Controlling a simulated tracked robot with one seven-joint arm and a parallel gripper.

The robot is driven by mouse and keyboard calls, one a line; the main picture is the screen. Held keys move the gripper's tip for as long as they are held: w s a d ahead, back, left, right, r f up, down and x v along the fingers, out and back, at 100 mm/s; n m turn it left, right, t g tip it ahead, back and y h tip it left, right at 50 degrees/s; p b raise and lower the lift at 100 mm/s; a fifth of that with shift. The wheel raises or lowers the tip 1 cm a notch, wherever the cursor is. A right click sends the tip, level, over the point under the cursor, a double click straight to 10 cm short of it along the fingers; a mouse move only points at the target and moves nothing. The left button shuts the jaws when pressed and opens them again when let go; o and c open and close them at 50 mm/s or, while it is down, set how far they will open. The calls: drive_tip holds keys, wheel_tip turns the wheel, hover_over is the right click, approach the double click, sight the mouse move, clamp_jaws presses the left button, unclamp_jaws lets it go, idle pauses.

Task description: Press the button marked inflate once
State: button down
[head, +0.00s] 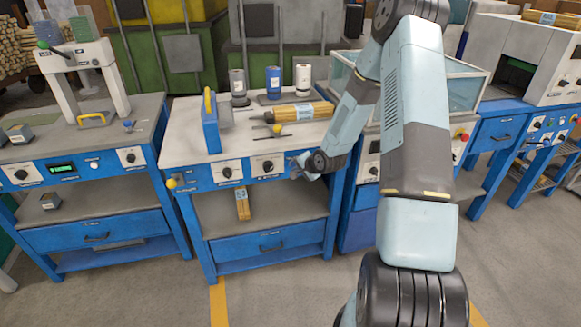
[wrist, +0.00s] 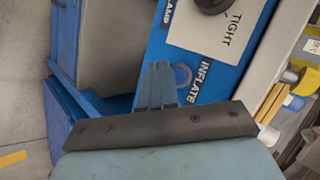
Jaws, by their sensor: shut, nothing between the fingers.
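The button (wrist: 183,76) beside the word INFLATE is a round blue disc in a blue panel (wrist: 212,78), in the wrist view. The panel is the front strip of the middle workbench (head: 245,173) in the head view. My gripper (head: 294,164) is at the right part of that strip in the head view. In the wrist view its shut, empty fingers (wrist: 160,68) lie just left of the button and partly overlap its edge. I cannot tell whether the fingertips touch the button or panel. In the head view I cannot make the button out.
A dark knob (wrist: 212,3) on a white plate marked TIGHT is close to the button. The bench top holds a wrapped bundle (head: 302,112), a blue clamp stand (head: 210,125) and several upright rolls. A yellow knob (head: 172,183) sticks out at the bench's left corner.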

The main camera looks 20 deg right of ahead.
drive_tip(key=shift+w+r, duration=0.1)
drive_tip(key=shift+w, duration=0.7)
idle(0.8)
drive_tip(key=shift+s, duration=0.8)
drive_tip(key=shift+s, duration=0.1)
drive_tip(key=shift+s, duration=2.4)
